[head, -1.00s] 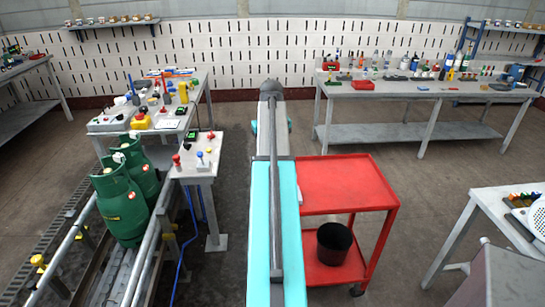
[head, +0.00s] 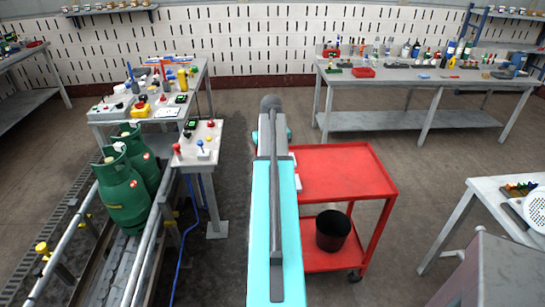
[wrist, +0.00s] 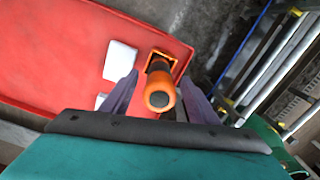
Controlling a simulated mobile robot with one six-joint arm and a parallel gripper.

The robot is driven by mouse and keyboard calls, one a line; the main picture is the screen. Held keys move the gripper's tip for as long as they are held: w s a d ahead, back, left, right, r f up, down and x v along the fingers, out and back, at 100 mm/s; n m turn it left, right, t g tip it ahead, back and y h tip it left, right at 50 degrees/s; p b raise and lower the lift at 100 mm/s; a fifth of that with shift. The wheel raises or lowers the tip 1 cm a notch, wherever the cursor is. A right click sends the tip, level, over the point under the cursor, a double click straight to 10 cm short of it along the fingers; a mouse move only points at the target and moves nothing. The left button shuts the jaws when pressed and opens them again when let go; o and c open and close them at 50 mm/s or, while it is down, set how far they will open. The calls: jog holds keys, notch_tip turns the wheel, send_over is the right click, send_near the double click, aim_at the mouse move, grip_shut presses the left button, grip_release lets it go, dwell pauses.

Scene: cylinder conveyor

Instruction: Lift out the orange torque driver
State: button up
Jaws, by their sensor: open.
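The orange torque driver (wrist: 158,80) shows in the wrist view with its orange and dark round end toward the camera. It stands in or just in front of a small orange-rimmed holder (wrist: 182,55) at the edge of the red cart (wrist: 50,50). My gripper (wrist: 160,93) is open, with one finger on each side of the driver. I cannot tell whether either finger touches it. In the head view my arm hides the driver and the gripper; the red cart (head: 340,170) shows to the right of my arm.
White blocks (wrist: 120,60) lie on the cart beside the holder. A black bucket (head: 332,231) stands on the cart's lower shelf. Green gas cylinders (head: 122,195) stand on the conveyor at left. A small control table (head: 205,160) stands close to my arm's left.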

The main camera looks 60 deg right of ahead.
jog(key=shift+f+p, duration=0.55)
jog(key=shift+f, duration=2.15)
grip_shut()
jog(key=c, duration=0.8)
grip_release()
jog(key=c, duration=0.4)
